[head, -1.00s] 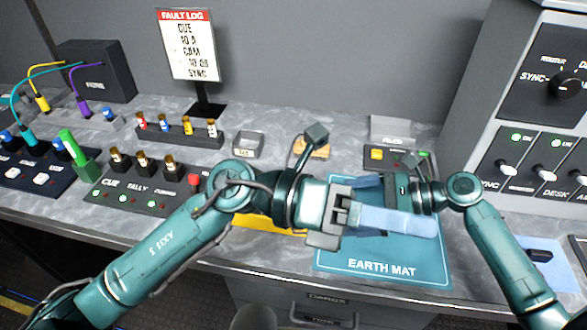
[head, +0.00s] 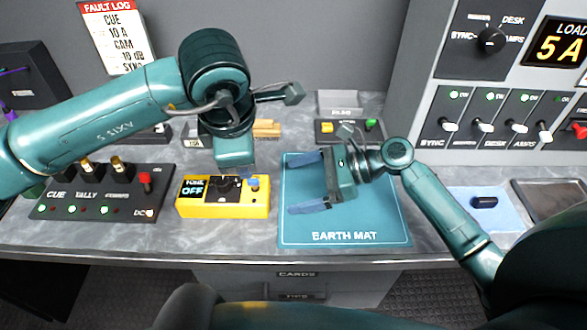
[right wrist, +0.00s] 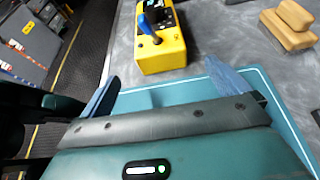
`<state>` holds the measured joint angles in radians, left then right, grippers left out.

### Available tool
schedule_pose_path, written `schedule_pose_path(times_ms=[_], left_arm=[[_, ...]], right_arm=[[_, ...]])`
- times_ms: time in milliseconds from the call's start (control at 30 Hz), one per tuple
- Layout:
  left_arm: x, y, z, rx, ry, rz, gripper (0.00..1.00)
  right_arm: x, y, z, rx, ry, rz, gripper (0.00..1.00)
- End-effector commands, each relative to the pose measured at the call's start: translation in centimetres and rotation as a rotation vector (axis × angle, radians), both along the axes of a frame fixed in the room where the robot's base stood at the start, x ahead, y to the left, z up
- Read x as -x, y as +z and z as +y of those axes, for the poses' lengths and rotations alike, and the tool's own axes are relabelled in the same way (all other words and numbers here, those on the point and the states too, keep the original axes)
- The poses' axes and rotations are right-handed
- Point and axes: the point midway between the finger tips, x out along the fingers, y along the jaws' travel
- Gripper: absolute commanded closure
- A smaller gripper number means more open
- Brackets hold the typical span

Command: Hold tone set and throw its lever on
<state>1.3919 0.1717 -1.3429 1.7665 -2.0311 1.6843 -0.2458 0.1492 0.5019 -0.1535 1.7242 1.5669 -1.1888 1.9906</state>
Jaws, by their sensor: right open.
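The yellow tone set (head: 222,211) lies on the counter left of the earth mat, its display reading "TONE OFF". It also shows in the right wrist view (right wrist: 162,55), with a blue-handled lever (right wrist: 148,24) on top. My left gripper (head: 236,160) hangs above the set's back right part in the head view and hides some of it. Its fingers do not show clearly. My right gripper (head: 307,183) is open and empty over the mat, fingers pointing left toward the set, apart from it.
The blue earth mat (head: 345,225) lies right of the tone set. A cue panel (head: 100,195) with several plugs stands left of it. Wooden blocks (head: 266,128) lie behind. A switch console (head: 490,105) stands at the right. The counter's front edge is close.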

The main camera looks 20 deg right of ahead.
Motion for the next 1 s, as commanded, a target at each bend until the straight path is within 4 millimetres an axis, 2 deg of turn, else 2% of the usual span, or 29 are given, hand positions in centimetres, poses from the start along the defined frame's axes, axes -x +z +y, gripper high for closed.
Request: schedule_pose_path(times_ms=[300,500,700,1000], left_arm=[[0.1,0.0,0.0,0.003,0.0,0.004,0.64],[0.1,0.0,-0.1,0.004,-0.001,0.004,0.64],[0.1,0.0,-0.1,0.004,-0.001,0.004,0.64],[0.1,0.0,-0.1,0.004,-0.001,0.004,0.64]], right_arm=[[-1.8,-2.3,5.7,-0.004,0.0,0.001,0.0],[-2.7,-3.5,8.2,-0.002,0.0,-0.001,0.0],[-3.0,-4.0,9.3,-0.002,0.0,-0.001,0.0],[-3.1,-4.0,9.4,-0.001,-0.001,-0.002,0.01]])
